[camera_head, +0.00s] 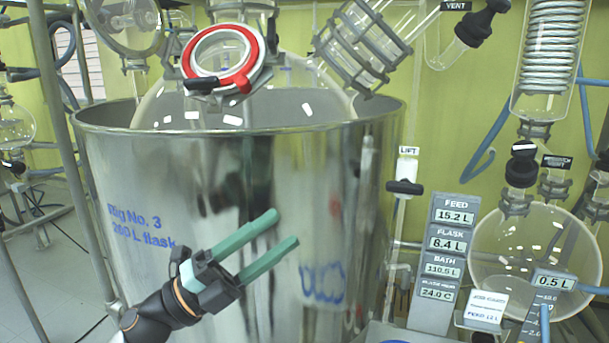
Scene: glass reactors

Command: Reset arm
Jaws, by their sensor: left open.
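My left gripper (287,227) reaches in from the lower left. Its two green fingers are apart and nothing is between them. It is in front of the large shiny metal bath (240,170), which is marked "Rig No. 3"; I cannot tell how close the fingertips are to its wall. My right gripper is not in view.
A glass flask (290,80) with a red ring clamp (262,60) sits in the bath. To the right stand a black lift handle (404,187), a display panel (432,305) and a round receiving flask (520,240). Metal poles stand at the left.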

